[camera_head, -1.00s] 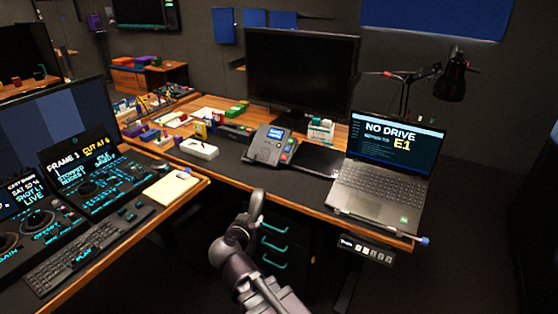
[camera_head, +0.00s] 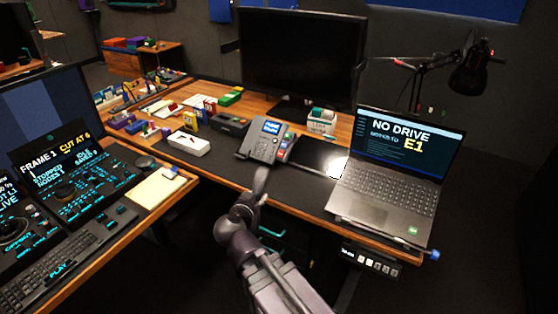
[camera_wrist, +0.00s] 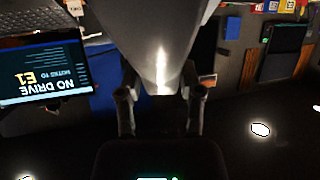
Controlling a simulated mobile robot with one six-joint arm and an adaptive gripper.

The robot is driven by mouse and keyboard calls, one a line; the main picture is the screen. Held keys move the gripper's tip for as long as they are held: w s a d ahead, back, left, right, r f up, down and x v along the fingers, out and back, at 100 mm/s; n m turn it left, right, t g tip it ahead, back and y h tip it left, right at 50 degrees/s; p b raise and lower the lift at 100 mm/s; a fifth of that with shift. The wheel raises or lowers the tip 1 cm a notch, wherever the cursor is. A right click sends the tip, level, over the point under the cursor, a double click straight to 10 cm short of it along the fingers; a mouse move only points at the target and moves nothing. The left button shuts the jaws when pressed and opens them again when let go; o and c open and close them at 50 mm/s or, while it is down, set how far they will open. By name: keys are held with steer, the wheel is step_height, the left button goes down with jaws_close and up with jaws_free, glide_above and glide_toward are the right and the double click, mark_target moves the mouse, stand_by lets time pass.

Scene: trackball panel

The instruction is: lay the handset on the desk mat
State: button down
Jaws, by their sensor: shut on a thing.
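My gripper (camera_head: 250,206) is shut on the grey handset (camera_head: 261,180), which sticks up from the jaws before the desk's front edge in the head view. In the wrist view the handset (camera_wrist: 158,40) fills the top middle, between the two fingers of my gripper (camera_wrist: 160,92). The dark desk mat (camera_head: 296,190) covers the front of the desk, between the phone and the laptop's left side. The handset's tip overlaps the mat in the picture; I cannot tell its height above it. The grey desk phone (camera_head: 264,146) stands behind the mat's bare front strip.
An open laptop (camera_head: 385,190) stands at the right, with a black lamp (camera_head: 472,74) behind it. A dark flat pad (camera_head: 317,156) lies beside the phone. A white box (camera_head: 188,143) is at the left. A large monitor (camera_head: 302,56) stands behind. Control panels fill the left desk.

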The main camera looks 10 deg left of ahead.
steer(key=shift+s+a, duration=0.1)
steer(key=shift+a, duration=0.05)
steer(key=shift+w+d+f, duration=0.2)
steer(key=shift+w+d, duration=0.05)
steer(key=shift+d, duration=0.1)
steer(key=w+d+f+n+g+y+p, duration=0.2)
steer(key=w+d+f+n+g, duration=0.3)
steer(key=d, duration=0.5)
steer(key=shift+w+d+f+n+g+y, duration=0.25)
steer(key=shift+w+f+n+g+y, duration=0.2)
steer(key=shift+f+g+y, duration=1.05)
steer(key=shift+r+g+h, duration=0.25)
steer(key=shift+g+h, duration=0.15)
steer(key=shift+h, duration=0.2)
steer(key=shift+w, duration=0.1)
steer(key=b, duration=0.2)
glide_above(302, 190)
steer(key=shift+w+f, duration=0.15)
steer(key=shift+f, duration=0.6)
